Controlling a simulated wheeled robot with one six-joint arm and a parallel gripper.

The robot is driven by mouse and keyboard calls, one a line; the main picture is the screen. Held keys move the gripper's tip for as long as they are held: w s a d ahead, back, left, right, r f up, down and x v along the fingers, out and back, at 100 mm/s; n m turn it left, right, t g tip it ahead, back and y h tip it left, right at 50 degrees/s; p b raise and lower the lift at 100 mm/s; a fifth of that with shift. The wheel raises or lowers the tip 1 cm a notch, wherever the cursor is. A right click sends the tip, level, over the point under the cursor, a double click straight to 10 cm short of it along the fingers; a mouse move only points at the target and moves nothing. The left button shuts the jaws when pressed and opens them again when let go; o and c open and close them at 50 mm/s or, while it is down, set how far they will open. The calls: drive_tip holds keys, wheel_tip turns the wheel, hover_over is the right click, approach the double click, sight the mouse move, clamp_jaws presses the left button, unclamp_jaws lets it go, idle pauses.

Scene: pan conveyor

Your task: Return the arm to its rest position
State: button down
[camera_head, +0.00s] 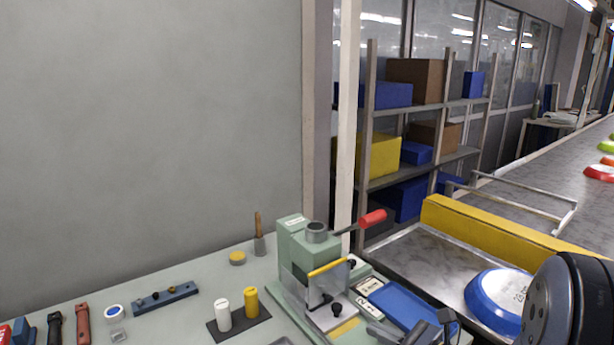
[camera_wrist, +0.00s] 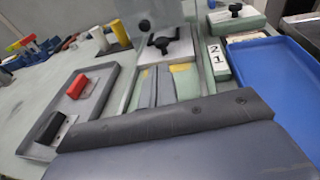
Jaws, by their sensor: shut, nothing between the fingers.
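My gripper (camera_wrist: 156,72) shows in the wrist view as two grey fingers side by side, shut with nothing between them. It is over the bench by the green press, and its dark body fills the bottom of that view. In the head view, my dark arm (camera_head: 572,300) is at the lower right. The green press (camera_head: 293,245) with a red-handled lever (camera_head: 372,219) stands on the bench to the left of my arm. A blue tray (camera_head: 408,303) lies beside the press and also shows at the right of the wrist view (camera_wrist: 265,85).
A blue-rimmed pan (camera_head: 497,297) lies on the metal surface near my arm. A yellow rail (camera_head: 500,232) borders the conveyor (camera_head: 560,170). A grey tray (camera_wrist: 108,72) holds red and black-handled pieces. White and yellow cylinders (camera_head: 223,313) stand on the bench. Shelves with boxes stand behind.

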drive_tip(key=v, duration=0.9)
drive_tip(key=shift+d+p, duration=0.1)
drive_tip(key=shift+p, duration=0.2)
drive_tip(key=shift+s+r+p, duration=0.2)
drive_tip(key=shift+r+p, duration=0.1)
drive_tip(key=shift+p, duration=0.1)
drive_tip(key=shift+w+a+f+n+g+p, duration=0.1)
drive_tip(key=shift+w+n+g+p, duration=0.15)
drive_tip(key=shift+g, duration=0.25)
drive_tip(key=shift+w+a+f+n+g+p, duration=0.1)
drive_tip(key=shift+a+f+n+g+p, duration=0.05)
drive_tip(key=shift+g+p, duration=0.3)
drive_tip(key=shift+s, duration=0.1)
